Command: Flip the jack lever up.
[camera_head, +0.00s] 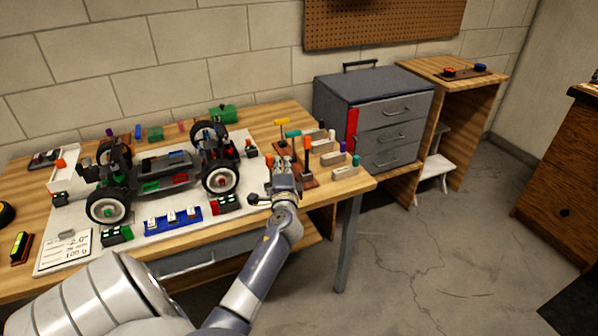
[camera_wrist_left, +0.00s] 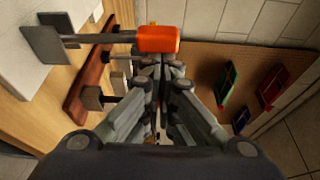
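The RC car (camera_head: 165,170) stands on a white board on the workbench. I cannot tell for sure which part is the jack lever. A dark round knob (camera_head: 253,198) shows beside the board's right edge, close to my left gripper. My left gripper (camera_head: 284,180) is over the bench's front right part, beside the tool rack. In the left wrist view its fingers (camera_wrist_left: 160,72) are close together and seem empty. An orange handle (camera_wrist_left: 158,39) with a metal shaft lies just beyond the fingertips; contact cannot be told. My right gripper is in neither view.
Several upright tools with coloured handles stand in a wooden rack (camera_head: 308,178) by the gripper. A blue tray (camera_head: 173,220) lies before the car. A grey drawer cabinet (camera_head: 372,112) stands right of the bench. The floor (camera_head: 430,260) at the right is clear.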

